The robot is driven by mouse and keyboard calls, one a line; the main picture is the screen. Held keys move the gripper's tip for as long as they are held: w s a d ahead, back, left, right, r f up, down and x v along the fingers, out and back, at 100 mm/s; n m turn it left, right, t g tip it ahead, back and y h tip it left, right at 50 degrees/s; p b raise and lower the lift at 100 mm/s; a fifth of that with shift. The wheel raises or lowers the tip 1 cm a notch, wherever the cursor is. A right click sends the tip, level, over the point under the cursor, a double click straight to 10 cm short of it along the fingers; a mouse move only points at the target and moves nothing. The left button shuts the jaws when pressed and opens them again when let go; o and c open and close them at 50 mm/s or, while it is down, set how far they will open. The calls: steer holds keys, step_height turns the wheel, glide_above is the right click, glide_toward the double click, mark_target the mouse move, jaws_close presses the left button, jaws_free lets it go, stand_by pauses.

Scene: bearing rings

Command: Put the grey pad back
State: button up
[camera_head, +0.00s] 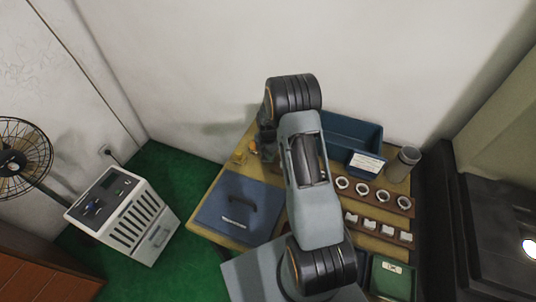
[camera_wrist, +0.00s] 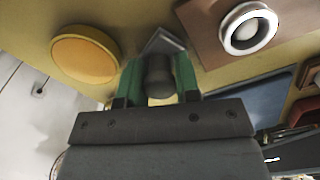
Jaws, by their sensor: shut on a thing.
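My gripper (camera_wrist: 158,92) shows in the wrist view with its green-lined fingers shut on a dark grey rounded piece (camera_wrist: 159,73). A lighter grey flat, angular part (camera_wrist: 165,41) shows just beyond the fingertips. I take this to be the grey pad with its grip, but the fingers hide part of it, and I cannot tell whether it touches the table. In the head view my arm covers most of the gripper and the pad, near the back left of the yellowish table (camera_head: 208,229).
In the wrist view a yellow disc (camera_wrist: 85,55) lies left of the gripper and a white ring (camera_wrist: 248,27) sits on a brown board to the right. The head view shows a blue handled lid (camera_head: 232,212), a blue bin (camera_head: 352,133), a grey cylinder (camera_head: 403,164) and a green tray (camera_head: 391,278).

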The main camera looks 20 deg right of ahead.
steer(key=shift+f, duration=0.1)
steer(key=o, duration=1)
steer(key=shift+c, duration=0.2)
